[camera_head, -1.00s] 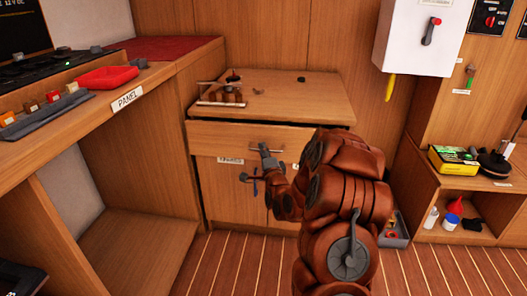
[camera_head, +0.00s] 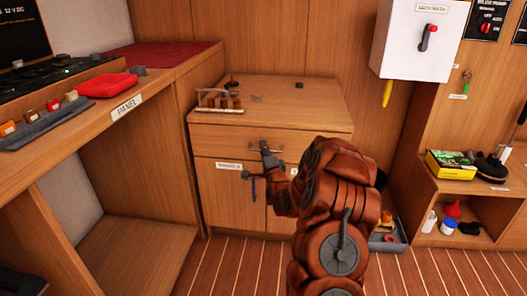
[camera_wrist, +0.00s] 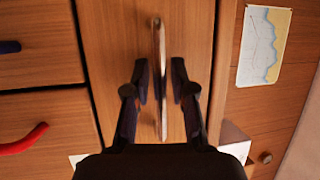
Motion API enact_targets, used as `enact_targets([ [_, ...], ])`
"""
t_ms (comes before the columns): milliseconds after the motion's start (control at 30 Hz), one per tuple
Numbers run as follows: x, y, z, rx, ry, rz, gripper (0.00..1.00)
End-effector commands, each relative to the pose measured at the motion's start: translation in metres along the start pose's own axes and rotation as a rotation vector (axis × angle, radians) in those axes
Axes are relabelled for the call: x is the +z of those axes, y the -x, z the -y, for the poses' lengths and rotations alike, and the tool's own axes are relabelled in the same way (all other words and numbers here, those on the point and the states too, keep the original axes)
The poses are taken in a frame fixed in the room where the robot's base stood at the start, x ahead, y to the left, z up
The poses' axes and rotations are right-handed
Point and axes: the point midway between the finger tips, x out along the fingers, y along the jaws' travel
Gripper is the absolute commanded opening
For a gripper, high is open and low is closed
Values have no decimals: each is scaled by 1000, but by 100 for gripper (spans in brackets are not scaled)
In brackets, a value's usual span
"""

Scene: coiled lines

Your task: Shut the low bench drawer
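The low bench drawer (camera_head: 220,139) is the wide wooden front just under the top of the low bench (camera_head: 300,110). Its front looks flush or nearly flush with the bench; a small remaining gap cannot be ruled out. Its bar handle (camera_head: 280,151) runs across the front. My gripper (camera_head: 264,147) is at this handle. In the wrist view the handle (camera_wrist: 161,45) stands between the two fingers of my gripper (camera_wrist: 162,88), with a visible gap on each side, so the gripper is open around it. The drawer front (camera_wrist: 110,60) fills the middle there.
A small rack (camera_head: 220,101) stands on the bench top. The panel counter (camera_head: 100,125) is at left, a grey tray (camera_head: 388,243) on the floor at right.

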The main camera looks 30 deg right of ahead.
Motion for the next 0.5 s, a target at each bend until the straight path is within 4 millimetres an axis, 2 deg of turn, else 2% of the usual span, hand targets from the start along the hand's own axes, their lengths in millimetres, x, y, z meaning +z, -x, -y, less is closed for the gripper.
enact_targets([
  [100, 1, 0, 0, 1, 0, 2, 37],
  [500, 2, 6, -1, 3, -1, 3, 37],
])
